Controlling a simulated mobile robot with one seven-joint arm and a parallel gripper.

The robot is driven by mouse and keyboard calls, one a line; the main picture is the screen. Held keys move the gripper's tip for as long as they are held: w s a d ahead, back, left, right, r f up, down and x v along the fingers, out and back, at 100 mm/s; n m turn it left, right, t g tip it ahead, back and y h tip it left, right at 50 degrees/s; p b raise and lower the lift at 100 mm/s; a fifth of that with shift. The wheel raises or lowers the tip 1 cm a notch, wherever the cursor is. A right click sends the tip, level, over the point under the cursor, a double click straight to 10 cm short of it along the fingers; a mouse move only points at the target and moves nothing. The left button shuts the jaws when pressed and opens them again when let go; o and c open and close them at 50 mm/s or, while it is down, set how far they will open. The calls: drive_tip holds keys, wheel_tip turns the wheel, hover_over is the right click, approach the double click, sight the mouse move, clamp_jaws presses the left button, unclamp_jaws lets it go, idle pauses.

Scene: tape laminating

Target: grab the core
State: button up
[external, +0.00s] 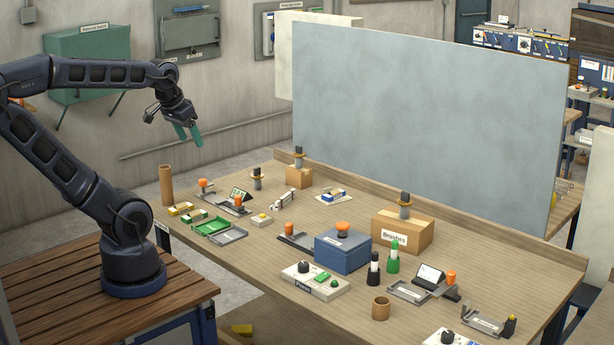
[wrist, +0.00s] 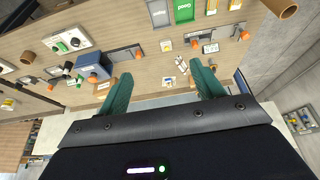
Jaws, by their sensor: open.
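Two brown cardboard tubes are in view, and I cannot tell which one is the core. A tall tube (external: 166,185) stands upright at the table's far left corner; a brown tube at the upper right edge of the wrist view (wrist: 282,7) appears to be the same one. A short, wide ring (external: 380,308) stands near the table's front edge; it seems to show at the left edge of the wrist view (wrist: 6,67). My gripper (external: 188,138) is raised above the left end of the table, apart from both tubes. Its teal fingers (wrist: 160,72) are open and empty.
The wooden table (external: 240,262) holds a blue box (external: 342,254), a cardboard box labelled Brushes (external: 403,235), a switch panel (external: 314,282), small trays and several knobbed tools. A large grey panel (external: 420,120) stands along the back edge. Air around my gripper is clear.

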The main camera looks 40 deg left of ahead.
drive_tip(key=shift+w, duration=0.1)
drive_tip(key=w+d+n+h, duration=0.3)
drive_tip(key=w+d+n, duration=0.2)
drive_tip(key=w+d, duration=0.65)
drive_tip(key=n+g+h, duration=0.1)
drive_tip(key=n+g, duration=0.2)
drive_tip(key=n, duration=1.3)
approach(380, 300)
drive_tip(key=shift+x, duration=5.5)
drive_tip(key=shift+s, duration=0.1)
drive_tip(key=c, duration=1.1)
